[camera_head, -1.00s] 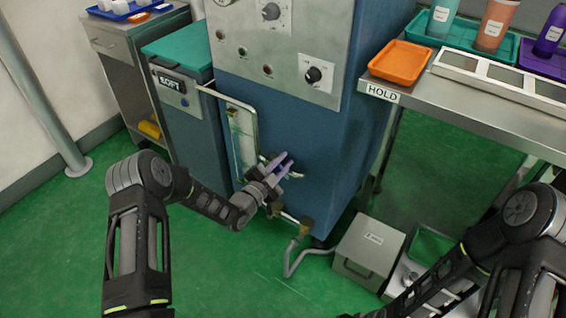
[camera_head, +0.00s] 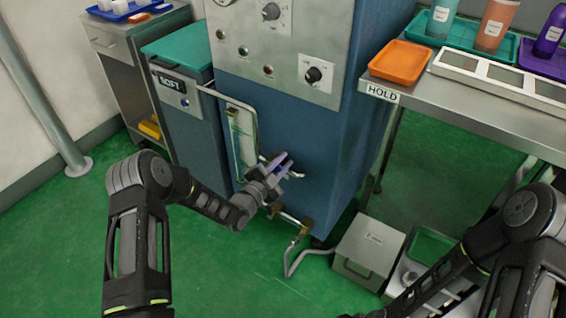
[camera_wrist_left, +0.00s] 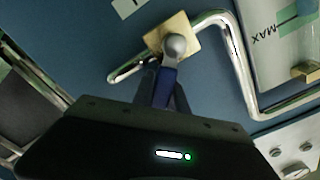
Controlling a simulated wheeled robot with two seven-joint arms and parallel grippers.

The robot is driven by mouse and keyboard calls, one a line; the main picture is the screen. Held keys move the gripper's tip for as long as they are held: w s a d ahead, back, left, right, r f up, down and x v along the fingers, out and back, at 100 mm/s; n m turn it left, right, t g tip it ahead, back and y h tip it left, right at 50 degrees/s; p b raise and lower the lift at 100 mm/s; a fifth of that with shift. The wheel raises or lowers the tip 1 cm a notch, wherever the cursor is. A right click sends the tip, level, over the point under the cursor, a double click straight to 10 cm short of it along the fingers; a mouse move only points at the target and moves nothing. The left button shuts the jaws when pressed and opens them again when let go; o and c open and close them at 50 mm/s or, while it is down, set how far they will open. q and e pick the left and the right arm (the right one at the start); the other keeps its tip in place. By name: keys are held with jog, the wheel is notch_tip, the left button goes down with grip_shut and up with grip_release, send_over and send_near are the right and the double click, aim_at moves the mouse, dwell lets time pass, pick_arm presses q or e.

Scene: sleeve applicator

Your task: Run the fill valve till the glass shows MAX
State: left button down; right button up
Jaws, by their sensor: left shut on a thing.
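The fill valve (camera_wrist_left: 175,46) is a brass block with a rounded silver knob and a blue lever on the blue machine front. My left gripper (camera_head: 286,166) is shut on the lever, which shows between its dark fingers in the left wrist view (camera_wrist_left: 165,88). The sight glass (camera_head: 241,148) is upright on the machine, left of the gripper. In the left wrist view the glass (camera_wrist_left: 284,48) carries a MAX mark and a green band beside it. The exact level is hard to read. My right gripper is out of view.
A bent metal rail (camera_wrist_left: 240,62) runs between valve and glass. A brass fitting with a hose (camera_head: 305,226) sits below the gripper. A grey box (camera_head: 367,252) stands on the floor at right. A steel bench (camera_head: 480,117) with trays is beyond.

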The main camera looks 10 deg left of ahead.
aim_at(278, 147)
pick_arm(q)
jog(key=shift+a+n, duration=0.1)
jog(key=shift+n, duration=0.2)
dwell(0.4)
jog(key=n+b, duration=0.1)
jog(key=a+n+b, duration=0.1)
jog(key=n, duration=0.1)
jog(key=a+r+n+b, duration=0.1)
jog(key=b, duration=0.1)
jog(key=shift+w+n, duration=0.3)
jog(key=shift+w, duration=0.1)
jog(key=n, duration=0.1)
jog(key=a+n+b, duration=0.1)
jog(key=shift+w+a+r+n, duration=0.15)
jog(key=shift+w+n, duration=0.1)
jog(key=shift+n, duration=0.15)
jog(key=shift+w+a+n+b, duration=0.1)
jog(key=shift+a+n+b, duration=0.1)
jog(key=shift+n+b, duration=0.35)
jog(key=shift+r, duration=0.1)
jog(key=c, duration=1.3)
grip_release()
